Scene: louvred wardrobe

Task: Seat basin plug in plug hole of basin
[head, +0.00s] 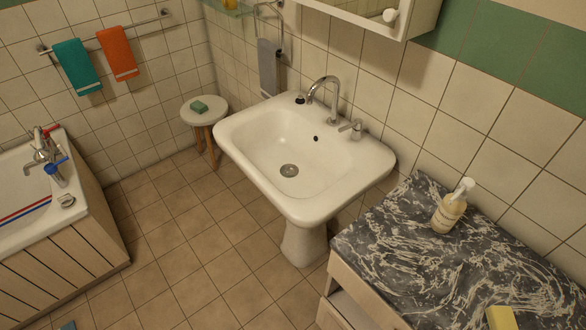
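The white basin (253,148) stands on a pedestal against the tiled wall. Its plug hole (289,170) is a round grey metal fitting in the bowl's floor, with nothing seen over it. A small dark-topped piece, which looks like the basin plug (300,98), sits on the basin's back rim, left of the curved chrome tap (331,92). It is too small to make out in detail. Neither of my grippers is in view.
A tap handle (352,128) stands on the rim right of the spout. The mirror cabinet (375,18) overhangs the wall. A marbled counter (410,255) with a pump bottle (449,207) is at right. A stool (204,111) and bathtub (85,212) are left. Floor in front is clear.

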